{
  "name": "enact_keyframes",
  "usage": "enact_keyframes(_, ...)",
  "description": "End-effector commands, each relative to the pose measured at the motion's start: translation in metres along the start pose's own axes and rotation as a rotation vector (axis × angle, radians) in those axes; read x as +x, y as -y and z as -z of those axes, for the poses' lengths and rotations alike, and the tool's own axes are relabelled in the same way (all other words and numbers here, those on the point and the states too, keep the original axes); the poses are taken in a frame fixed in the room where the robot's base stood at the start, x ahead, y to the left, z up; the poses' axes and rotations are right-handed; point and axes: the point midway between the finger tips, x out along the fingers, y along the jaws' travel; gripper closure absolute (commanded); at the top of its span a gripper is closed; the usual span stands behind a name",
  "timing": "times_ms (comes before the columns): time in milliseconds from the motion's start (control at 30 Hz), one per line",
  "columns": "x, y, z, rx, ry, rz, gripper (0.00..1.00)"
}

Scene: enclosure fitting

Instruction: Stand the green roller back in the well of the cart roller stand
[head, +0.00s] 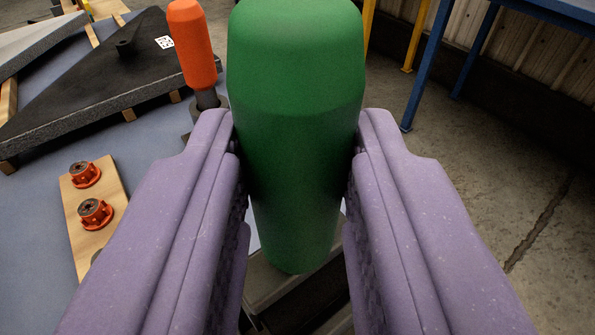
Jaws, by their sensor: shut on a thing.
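The green roller (297,140) stands nearly upright in the middle of the head view, its wide end toward the top and its narrower lower end tapering down. My gripper (296,135) is shut on it, with one purple finger on the left side and one on the right. Below the roller's lower end, a grey and black piece (277,286) shows between the fingers. It may be the cart roller stand. The roller and fingers hide most of it, so I cannot tell where its well is or whether the roller touches it.
An orange-handled tool (192,45) stands upright close left of the roller. A wooden board (78,218) with two orange knobs (95,213) lies on the blue-grey surface (30,235). A dark triangular plate (95,80) lies behind. Concrete floor (480,180) is open at right, with blue legs (430,65) beyond.

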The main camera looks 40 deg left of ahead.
Motion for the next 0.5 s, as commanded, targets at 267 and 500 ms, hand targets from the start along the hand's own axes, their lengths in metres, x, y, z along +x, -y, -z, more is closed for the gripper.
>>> enact_keyframes(267, 0.005, 0.0, -0.026, 0.0, -0.001, 0.0, 1.0)
enact_keyframes(500, 0.007, 0.0, -0.042, -0.001, -0.001, 0.0, 1.0)
